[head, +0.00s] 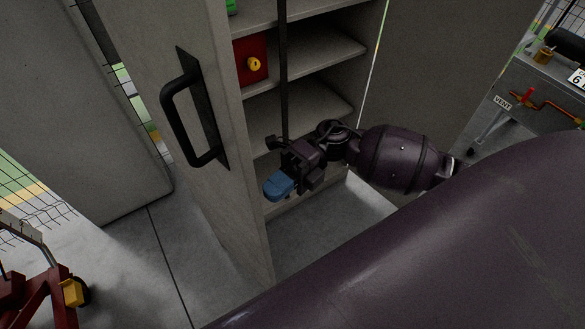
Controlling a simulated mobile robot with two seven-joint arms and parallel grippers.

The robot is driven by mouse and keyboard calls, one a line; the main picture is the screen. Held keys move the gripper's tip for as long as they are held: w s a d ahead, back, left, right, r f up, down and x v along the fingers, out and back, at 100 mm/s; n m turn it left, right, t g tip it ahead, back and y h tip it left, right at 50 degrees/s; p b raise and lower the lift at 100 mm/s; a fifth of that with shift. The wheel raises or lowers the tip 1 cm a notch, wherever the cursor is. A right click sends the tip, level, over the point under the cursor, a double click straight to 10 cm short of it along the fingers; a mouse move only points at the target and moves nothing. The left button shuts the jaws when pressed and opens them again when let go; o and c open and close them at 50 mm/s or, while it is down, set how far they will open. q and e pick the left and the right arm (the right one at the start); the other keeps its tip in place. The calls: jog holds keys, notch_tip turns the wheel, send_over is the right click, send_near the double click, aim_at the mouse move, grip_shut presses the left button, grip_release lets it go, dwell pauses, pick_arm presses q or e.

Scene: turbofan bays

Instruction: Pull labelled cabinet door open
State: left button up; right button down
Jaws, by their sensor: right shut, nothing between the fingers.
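The grey cabinet door (185,200) stands swung open at the left of the cabinet. It carries a black bar handle (175,125) on the face turned towards the left. No label shows on the part of the door in view. My left gripper is not in view.
The cabinet has shelves (325,107) with a red box with a yellow knob (254,64). A red stand with a yellow part (72,292) is at the lower left. A grey bench with a "VENT" tag (502,102) is at the right. Floor shows left of the door.

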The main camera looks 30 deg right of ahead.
aim_at(248, 211)
jog(key=shift+s+a, duration=0.15)
jog(key=shift+a, duration=0.55)
jog(key=shift+s+a+r, duration=0.1)
jog(key=shift+a, duration=0.15)
jog(key=a+t+p, duration=0.1)
jog(key=a, duration=0.1)
jog(key=s+a+m+t+p, duration=0.1)
jog(key=a, duration=0.1)
jog(key=shift+s+a+r+p, duration=0.15)
jog(key=shift+a+r+p, duration=0.05)
jog(key=shift+p, duration=0.15)
jog(key=s+a+m+t+p, duration=0.1)
jog(key=a+m+t+p, duration=0.1)
jog(key=a, duration=0.8)
jog(key=shift+a+f+t+y+p, duration=0.25)
jog(key=shift+f+t+y+p, duration=0.05)
jog(key=shift+p, duration=0.2)
jog(key=shift+s, duration=0.1)
